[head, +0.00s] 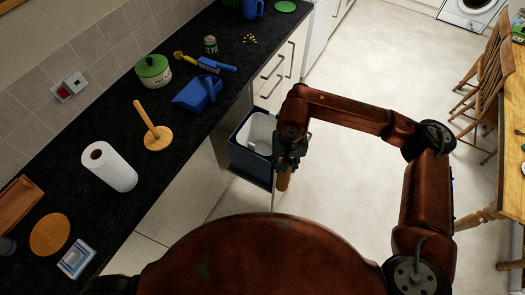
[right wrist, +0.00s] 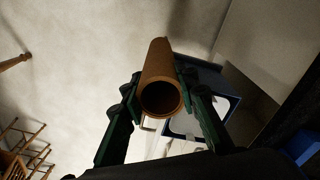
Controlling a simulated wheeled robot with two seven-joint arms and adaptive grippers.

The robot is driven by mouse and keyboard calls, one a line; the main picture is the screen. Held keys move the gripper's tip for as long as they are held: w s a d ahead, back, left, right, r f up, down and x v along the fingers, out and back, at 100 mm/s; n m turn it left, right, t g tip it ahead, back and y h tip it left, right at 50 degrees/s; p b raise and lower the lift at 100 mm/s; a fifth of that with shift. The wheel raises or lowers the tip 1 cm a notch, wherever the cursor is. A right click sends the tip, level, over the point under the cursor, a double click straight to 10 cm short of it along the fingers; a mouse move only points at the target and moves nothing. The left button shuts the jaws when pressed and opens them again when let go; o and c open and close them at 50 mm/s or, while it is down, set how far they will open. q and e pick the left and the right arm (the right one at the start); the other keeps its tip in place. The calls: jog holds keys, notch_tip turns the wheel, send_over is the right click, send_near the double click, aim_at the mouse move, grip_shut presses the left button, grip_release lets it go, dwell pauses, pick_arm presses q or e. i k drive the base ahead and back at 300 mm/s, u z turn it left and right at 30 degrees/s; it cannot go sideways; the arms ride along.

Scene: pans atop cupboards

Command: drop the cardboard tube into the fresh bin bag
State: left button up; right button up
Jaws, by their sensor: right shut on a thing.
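The brown cardboard tube (head: 284,181) is in my right gripper (head: 287,163), which is shut on it. In the right wrist view the tube (right wrist: 161,72) sits between the two green fingers, with its open end facing the camera. The dark blue bin (head: 250,171) stands low beside the cupboards, with the white bin bag (head: 262,128) lining its inside. In the head view the gripper and tube are at the bin's right side and hide part of its rim. In the right wrist view the bin (right wrist: 233,98) is partly behind the right finger. My left gripper is not in view.
The dark worktop (head: 120,205) carries a paper towel roll (head: 112,170), a wooden holder (head: 157,135), a green-lidded pot (head: 153,72) and a blue dustpan (head: 195,95). A wooden table (head: 510,150) and chairs stand at the right. The floor between is clear.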

aim_at(268, 152)
jog(key=u, duration=2.05)
jog(key=k, duration=1.15)
jog(key=z, duration=1.05)
jog(key=i, duration=1.65)
